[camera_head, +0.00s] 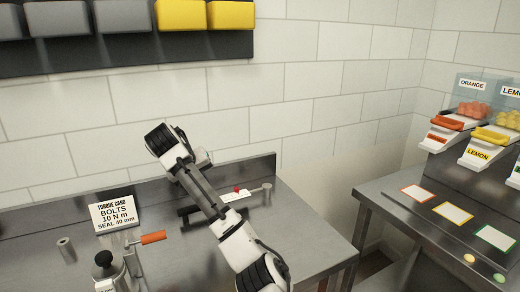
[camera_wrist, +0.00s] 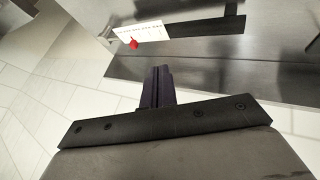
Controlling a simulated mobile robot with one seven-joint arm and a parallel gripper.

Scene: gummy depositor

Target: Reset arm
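My arm (camera_head: 208,195) reaches up from the bottom middle of the head view, over the metal bench (camera_head: 310,235). My gripper is hard to make out there, behind or beyond the arm's upper joint. In the wrist view, the dark fingers of my gripper (camera_wrist: 157,86) stand close together with no clear gap, and nothing shows held between them. The fingers appear above the bench and apart from it.
A white strip with a red knob (camera_head: 237,190) lies on the bench; the knob also shows in the wrist view (camera_wrist: 133,43). A torque card (camera_head: 114,213), an orange-handled tool (camera_head: 153,237) and a metal cylinder (camera_head: 66,249) are at left. Candy dispensers (camera_head: 487,150) stand at right.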

